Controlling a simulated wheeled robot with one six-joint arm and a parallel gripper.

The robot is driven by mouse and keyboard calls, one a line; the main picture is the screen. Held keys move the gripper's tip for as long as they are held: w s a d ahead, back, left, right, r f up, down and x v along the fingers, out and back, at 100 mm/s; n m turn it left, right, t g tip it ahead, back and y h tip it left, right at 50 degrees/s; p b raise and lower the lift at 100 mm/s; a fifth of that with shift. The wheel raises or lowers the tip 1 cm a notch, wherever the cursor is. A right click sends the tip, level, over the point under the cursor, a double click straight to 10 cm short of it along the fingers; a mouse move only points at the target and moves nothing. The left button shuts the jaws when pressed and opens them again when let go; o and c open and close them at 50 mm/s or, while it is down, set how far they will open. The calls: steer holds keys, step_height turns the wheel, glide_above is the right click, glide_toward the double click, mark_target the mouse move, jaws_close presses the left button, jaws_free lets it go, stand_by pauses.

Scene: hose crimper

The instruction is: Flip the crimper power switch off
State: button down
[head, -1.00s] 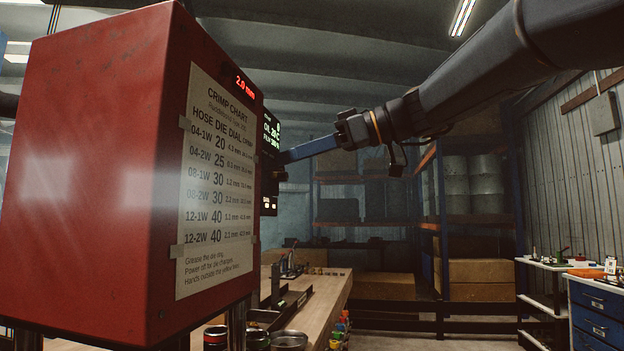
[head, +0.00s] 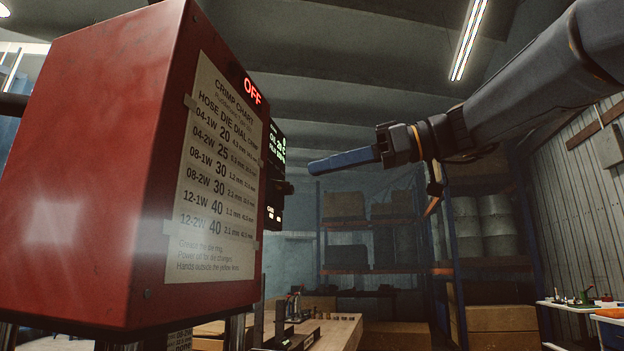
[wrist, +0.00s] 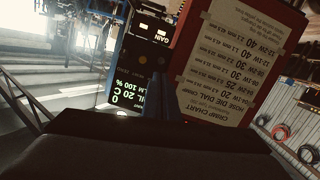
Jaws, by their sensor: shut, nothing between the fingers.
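The red crimper housing (head: 90,150) fills the left of the head view, and its small red display (head: 252,91) reads OFF. A black control panel (head: 275,150) with green text stands at the housing's right edge, seen nearly edge-on. A dark knob or switch (head: 285,187) sticks out of it; which it is I cannot tell. My gripper (head: 314,167) is shut and empty, its blue fingers pointing left, apart from the panel. In the wrist view the panel (wrist: 136,75) appears upside down, partly hidden by my gripper. The power switch's lever position is not clear.
A crimp chart (head: 215,165) is fixed to the housing's side. A wooden bench (head: 335,332) with small items lies below. Shelves with boxes (head: 345,205) and drums stand behind. The space right of the panel, around my gripper, is open.

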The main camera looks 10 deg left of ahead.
steer(key=d, duration=0.1)
steer(key=d+b, duration=0.1)
steer(key=d, duration=0.1)
steer(key=d+b, duration=0.1)
steer(key=d, duration=0.1)
steer(key=shift+s+f, duration=0.2)
steer(key=shift+s, duration=0.05)
steer(key=d+f+m+h, duration=0.2)
steer(key=f+m+h, duration=0.3)
steer(key=f, duration=1.2)
steer(key=d+f+m+h, duration=0.25)
steer(key=f+m, duration=0.45)
steer(key=f, duration=1.1)
steer(key=s+d+f+m+h, duration=0.25)
steer(key=s+d+f, duration=0.2)
steer(key=f, duration=0.45)
steer(key=s+d+f+m+g+h, duration=0.1)
steer(key=s+d+f+h, duration=0.25)
steer(key=s+f, duration=0.4)
steer(key=s+d+f+m+h, duration=0.2)
steer(key=s+d+f, duration=0.15)
steer(key=f, duration=0.65)
steer(key=s+d+r+m+p, duration=0.1)
steer(key=d+r+p, duration=0.4)
steer(key=p, duration=0.8)
steer(key=d+m, duration=0.1)
steer(key=d, duration=0.2)
steer(key=shift+r+h+p, duration=0.3)
steer(key=shift+r+h, duration=0.05)
steer(key=shift+r, duration=0.05)
